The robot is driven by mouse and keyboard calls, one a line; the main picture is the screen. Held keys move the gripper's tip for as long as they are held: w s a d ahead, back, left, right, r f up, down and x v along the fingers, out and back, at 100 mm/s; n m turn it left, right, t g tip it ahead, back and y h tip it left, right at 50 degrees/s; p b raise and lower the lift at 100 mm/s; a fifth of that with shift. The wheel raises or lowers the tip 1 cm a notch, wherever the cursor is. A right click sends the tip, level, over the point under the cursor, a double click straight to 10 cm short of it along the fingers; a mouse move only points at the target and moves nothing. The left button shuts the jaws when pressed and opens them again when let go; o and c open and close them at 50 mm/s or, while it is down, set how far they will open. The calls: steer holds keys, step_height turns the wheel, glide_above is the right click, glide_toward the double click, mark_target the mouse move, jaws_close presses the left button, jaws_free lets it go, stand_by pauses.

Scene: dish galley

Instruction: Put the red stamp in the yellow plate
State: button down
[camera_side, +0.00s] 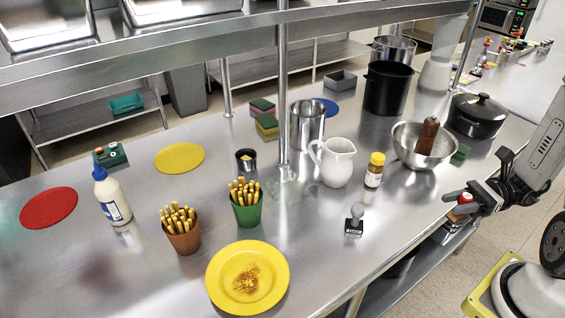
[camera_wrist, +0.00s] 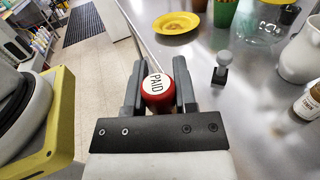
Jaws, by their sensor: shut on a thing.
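A red stamp (camera_wrist: 157,93) with a white label reading "PAID" is between my gripper's fingers in the wrist view. In the side view the red stamp (camera_side: 464,198) shows at the fingertips, above the table's right edge. My gripper (camera_side: 460,200) is shut on it; the fingers also show in the wrist view (camera_wrist: 158,85). The yellow plate (camera_side: 222,285) is at the table's front, left of my gripper and well apart from it. It holds a small heap of brownish-yellow bits. The plate also shows at the top of the wrist view (camera_wrist: 176,30).
A grey-knobbed stamp (camera_side: 355,220) stands between my gripper and the plate. Near it are a brown jar (camera_side: 374,170), a white pitcher (camera_side: 333,162) and a metal bowl (camera_side: 398,153). Green (camera_side: 246,210) and brown (camera_side: 182,238) cups of fries stand behind the plate. A post (camera_side: 283,90) supports the shelf.

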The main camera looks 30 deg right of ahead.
steer(key=w+a+f+n+g, duration=0.1)
steer(key=w+a, duration=0.5)
steer(key=w, duration=0.3)
steer(key=n+g+y, duration=0.1)
steer(key=n+g, duration=0.1)
steer(key=g, duration=0.1)
glide_above(260, 285)
steer(key=f, duration=0.1)
steer(key=shift+f, duration=2.2)
steer(key=shift+f, duration=1.8)
steer(key=shift+f, duration=0.55)
